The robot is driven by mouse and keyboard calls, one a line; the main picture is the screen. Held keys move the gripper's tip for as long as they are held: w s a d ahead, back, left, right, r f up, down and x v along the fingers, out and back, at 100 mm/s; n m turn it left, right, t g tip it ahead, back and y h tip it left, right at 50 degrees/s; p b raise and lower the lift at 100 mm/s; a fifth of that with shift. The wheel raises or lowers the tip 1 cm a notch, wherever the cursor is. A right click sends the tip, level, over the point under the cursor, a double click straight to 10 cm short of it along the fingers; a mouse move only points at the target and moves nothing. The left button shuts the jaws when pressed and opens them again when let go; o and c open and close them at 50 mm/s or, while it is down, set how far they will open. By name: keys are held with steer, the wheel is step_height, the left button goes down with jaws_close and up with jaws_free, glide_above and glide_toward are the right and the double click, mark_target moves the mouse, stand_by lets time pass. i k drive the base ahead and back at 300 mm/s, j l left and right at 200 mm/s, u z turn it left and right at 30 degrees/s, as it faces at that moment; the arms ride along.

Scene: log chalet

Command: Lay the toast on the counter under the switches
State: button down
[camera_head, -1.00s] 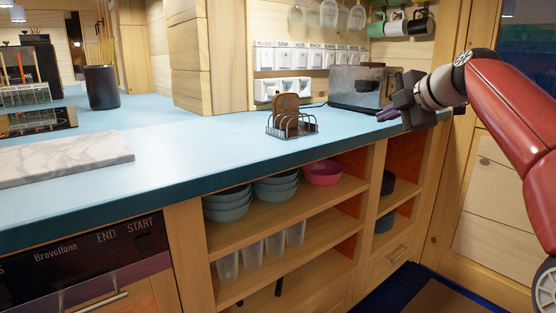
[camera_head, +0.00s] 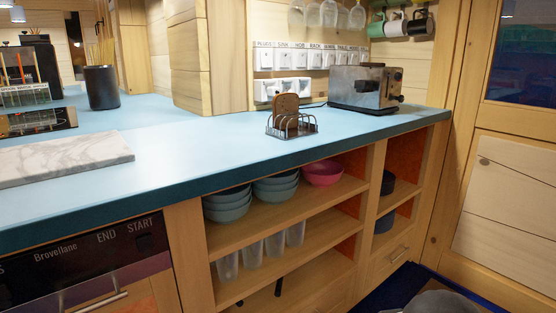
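The toast (camera_head: 287,106) is a brown slice standing upright in a wire toast rack (camera_head: 292,125) on the blue counter (camera_head: 215,146). The labelled white switches (camera_head: 310,58) run in a row on the wall behind the rack, with white sockets (camera_head: 284,88) below them. A metal toaster (camera_head: 365,87) stands on the counter to the right of the rack. My gripper is not in view now.
A marble board (camera_head: 65,157) lies at the left of the counter. A dark pot with sticks (camera_head: 101,86) stands further back. Mugs (camera_head: 395,26) and glasses (camera_head: 328,14) hang above. Open shelves below hold bowls (camera_head: 228,204). The counter between board and rack is clear.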

mark_target(338, 124)
steer(key=i+l, duration=0.65)
steer(key=i, duration=0.2)
